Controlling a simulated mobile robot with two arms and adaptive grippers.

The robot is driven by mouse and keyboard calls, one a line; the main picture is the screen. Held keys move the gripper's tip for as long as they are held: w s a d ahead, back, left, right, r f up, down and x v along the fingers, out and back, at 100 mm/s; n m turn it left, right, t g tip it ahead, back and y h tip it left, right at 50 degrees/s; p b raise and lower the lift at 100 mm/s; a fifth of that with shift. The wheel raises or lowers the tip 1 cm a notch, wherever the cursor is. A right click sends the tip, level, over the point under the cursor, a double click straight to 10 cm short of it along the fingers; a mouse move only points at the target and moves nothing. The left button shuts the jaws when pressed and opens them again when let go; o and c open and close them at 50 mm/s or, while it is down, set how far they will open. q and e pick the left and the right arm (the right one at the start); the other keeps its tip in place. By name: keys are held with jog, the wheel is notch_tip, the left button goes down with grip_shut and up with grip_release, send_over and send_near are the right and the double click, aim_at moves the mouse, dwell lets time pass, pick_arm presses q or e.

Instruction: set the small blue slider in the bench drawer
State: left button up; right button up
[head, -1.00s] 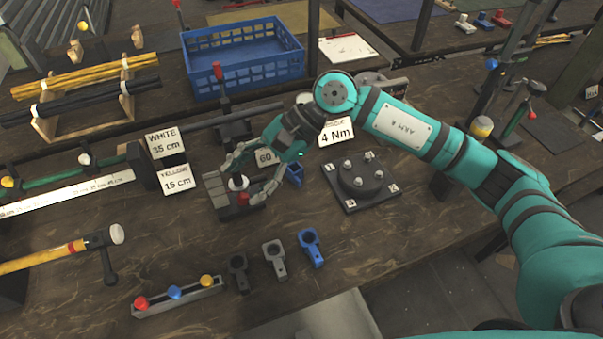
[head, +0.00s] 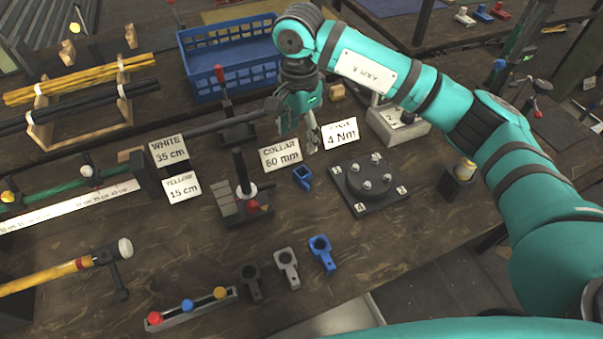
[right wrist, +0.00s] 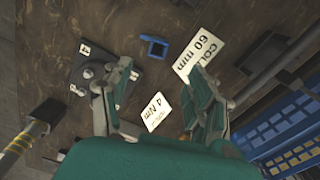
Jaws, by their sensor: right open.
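A small blue square-looped piece (head: 302,177) lies on the bench in front of the "collar 60 mm" card; it may be the small blue slider. It also shows in the right wrist view (right wrist: 155,47), beyond my fingertips. A small blue block (head: 482,14) sits between a white and a red one on the far table, so I cannot tell for certain which is the slider. My right gripper (head: 299,138) is open and empty, above the bench behind the cards; its spread fingers show in the right wrist view (right wrist: 160,70). My left gripper is out of view.
A lever press (head: 243,190) stands left of the looped piece, and a black bolt plate (head: 368,184) lies to its right. A blue crate (head: 225,62) is behind. Black, grey and blue ring lugs (head: 322,252) lie in front. Bare bench lies between them.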

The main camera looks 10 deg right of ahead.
jog(key=p, duration=0.1)
send_over(303, 171)
jog(key=s+a, duration=0.1)
jog(key=f, duration=0.7)
jog(key=shift+s+f, duration=0.2)
jog(key=shift+f, duration=0.2)
jog(key=f, duration=0.1)
jog(key=f+p, duration=0.1)
jog(key=f, duration=0.1)
jog(key=f+p, duration=0.1)
jog(key=f, duration=0.1)
jog(key=shift+d+f, duration=0.15)
jog(key=shift+d, duration=0.2)
jog(key=shift+f, duration=0.25)
jog(key=c, duration=1.1)
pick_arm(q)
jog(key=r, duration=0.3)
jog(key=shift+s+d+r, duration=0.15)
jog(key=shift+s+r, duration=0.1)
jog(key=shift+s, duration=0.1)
pick_arm(e)
jog(key=shift+r, duration=0.15)
